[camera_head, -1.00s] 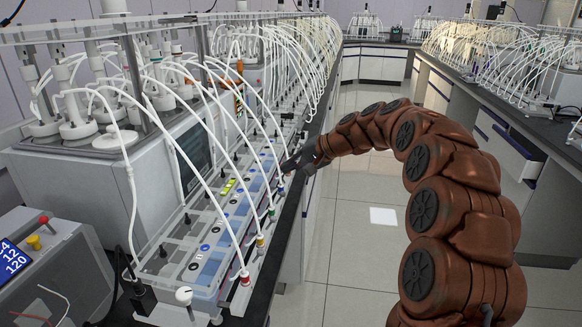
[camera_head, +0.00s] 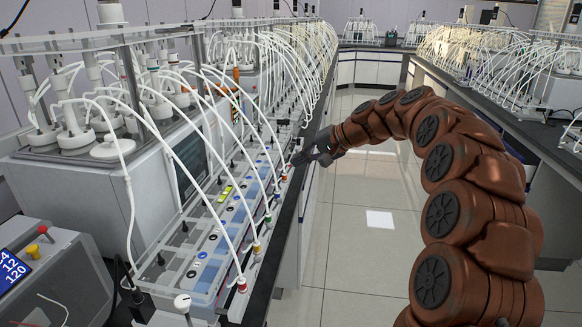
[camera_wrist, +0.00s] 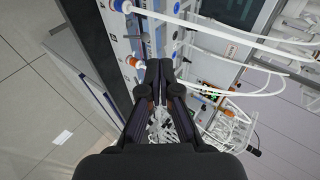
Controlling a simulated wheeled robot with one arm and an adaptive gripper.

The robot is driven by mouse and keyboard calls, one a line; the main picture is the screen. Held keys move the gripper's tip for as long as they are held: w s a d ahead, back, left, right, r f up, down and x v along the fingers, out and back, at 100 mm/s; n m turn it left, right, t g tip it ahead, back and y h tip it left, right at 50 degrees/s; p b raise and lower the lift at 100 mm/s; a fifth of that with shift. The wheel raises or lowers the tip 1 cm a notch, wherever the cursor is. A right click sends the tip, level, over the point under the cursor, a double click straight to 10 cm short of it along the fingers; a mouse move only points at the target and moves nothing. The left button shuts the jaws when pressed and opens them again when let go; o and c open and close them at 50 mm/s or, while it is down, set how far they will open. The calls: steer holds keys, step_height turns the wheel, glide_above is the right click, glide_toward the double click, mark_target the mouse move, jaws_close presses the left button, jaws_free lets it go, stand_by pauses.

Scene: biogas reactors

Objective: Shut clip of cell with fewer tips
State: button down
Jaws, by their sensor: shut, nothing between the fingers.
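My gripper (camera_head: 303,159) is shut and empty at the front edge of the left bench, level with the far part of the front cell row. In the wrist view the shut fingers (camera_wrist: 159,68) point at the front of the units, close to white tubes. The row of clear-covered cells (camera_head: 205,256) has blue parts, a yellow-green part (camera_head: 225,194) and small dark knobs. White tubes end in coloured tips along its front, among them a red tip (camera_head: 242,284) and a yellow tip (camera_head: 257,247). I cannot make out which part is a clip or its state.
A grey box with a red button (camera_head: 43,229) stands at the near left. White tubes arch over the cells from jars (camera_head: 75,135) behind. An orange connector (camera_wrist: 131,61) shows close to the fingers. The aisle floor (camera_head: 345,245) is clear.

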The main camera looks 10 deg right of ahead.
steer(key=v, duration=0.7)
steer(key=shift+r, duration=0.35)
steer(key=s+a+f+n+g+h+p, duration=0.15)
steer(key=s+a, duration=0.25)
steer(key=s, duration=0.6)
steer(key=s+a+f+n+g+h+p, duration=0.1)
steer(key=s+a+n+g+h+p, duration=0.3)
steer(key=s, duration=0.6)
steer(key=s+d+f+g+h+p, duration=0.1)
steer(key=s+d+f+p, duration=0.1)
steer(key=s, duration=1.1)
steer(key=s+d+f+g+h+p, duration=0.1)
steer(key=s+d+f, duration=0.4)
steer(key=s, duration=0.9)
steer(key=shift+s+f+m+h+p, duration=0.35)
steer(key=shift+h+p, duration=0.2)
steer(key=shift+h, duration=0.2)
